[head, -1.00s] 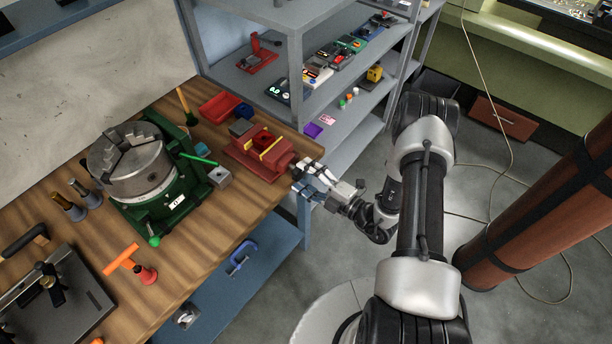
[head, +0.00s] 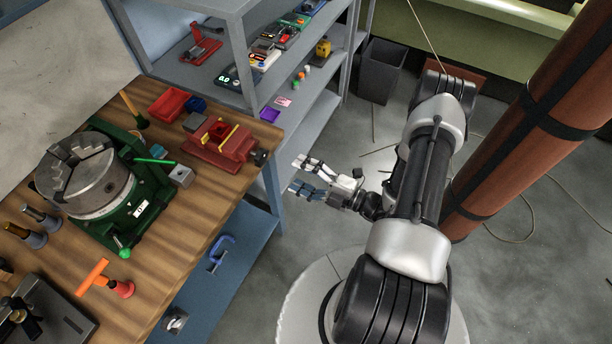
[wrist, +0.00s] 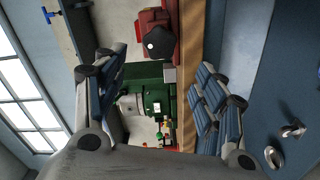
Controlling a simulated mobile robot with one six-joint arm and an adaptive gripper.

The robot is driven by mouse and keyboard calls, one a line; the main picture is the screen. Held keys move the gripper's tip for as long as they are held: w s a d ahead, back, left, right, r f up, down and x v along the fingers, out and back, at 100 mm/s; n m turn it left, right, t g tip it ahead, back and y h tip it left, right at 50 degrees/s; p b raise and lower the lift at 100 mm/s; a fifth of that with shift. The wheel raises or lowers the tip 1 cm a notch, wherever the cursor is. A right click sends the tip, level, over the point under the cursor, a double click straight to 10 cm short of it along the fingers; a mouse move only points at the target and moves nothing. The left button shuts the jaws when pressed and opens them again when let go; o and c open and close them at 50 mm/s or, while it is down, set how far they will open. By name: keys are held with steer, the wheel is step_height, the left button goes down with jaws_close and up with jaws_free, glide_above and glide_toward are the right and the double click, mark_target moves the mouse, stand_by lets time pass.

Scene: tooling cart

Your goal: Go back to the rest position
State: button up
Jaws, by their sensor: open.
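My gripper (head: 312,177) is open and empty in the head view. It hangs off the right edge of the wooden bench, just right of the red vise and apart from it. In the wrist view my gripper (wrist: 160,95) shows its two blue-padded fingers spread wide with nothing between them touching. My arm reaches from the bottom right of the head view up and back toward the bench edge. The red vise (head: 219,146) sits on the bench corner and also shows in the wrist view (wrist: 155,40).
The green-based chuck (head: 90,185) stands on the wooden bench (head: 195,225). A blue-grey shelf rack (head: 240,35) with several devices stands behind the gripper. A brown pillar (head: 540,110) with black bands rises at right. Open floor (head: 500,245) lies between.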

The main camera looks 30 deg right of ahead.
steer(key=shift+s+d, duration=0.4)
steer(key=shift+s, duration=0.2)
steer(key=s+a+r+n+g, duration=0.35)
steer(key=r+n+g, duration=0.2)
steer(key=n, duration=0.35)
steer(key=s+a+r+n+g+y, duration=0.1)
steer(key=s+a+r+n+g, duration=0.1)
steer(key=a+r+n+g, duration=0.45)
steer(key=s+a+r+n+g, duration=0.25)
steer(key=r+n, duration=0.45)
steer(key=n, duration=0.5)
steer(key=s+d+r+n+t+h, duration=0.2)
steer(key=s+r+n+h, duration=0.2)
steer(key=n, duration=0.7)
steer(key=s+d+r+n+t+h, duration=0.2)
steer(key=s+r+n+h, duration=0.2)
steer(key=r+n+h, duration=0.3)
steer(key=n, duration=0.5)
steer(key=shift+s+d+r+t+h+b, duration=0.15)
steer(key=shift+s+d+t+h+b, duration=0.05)
steer(key=shift+d+t+h+b, duration=0.15)
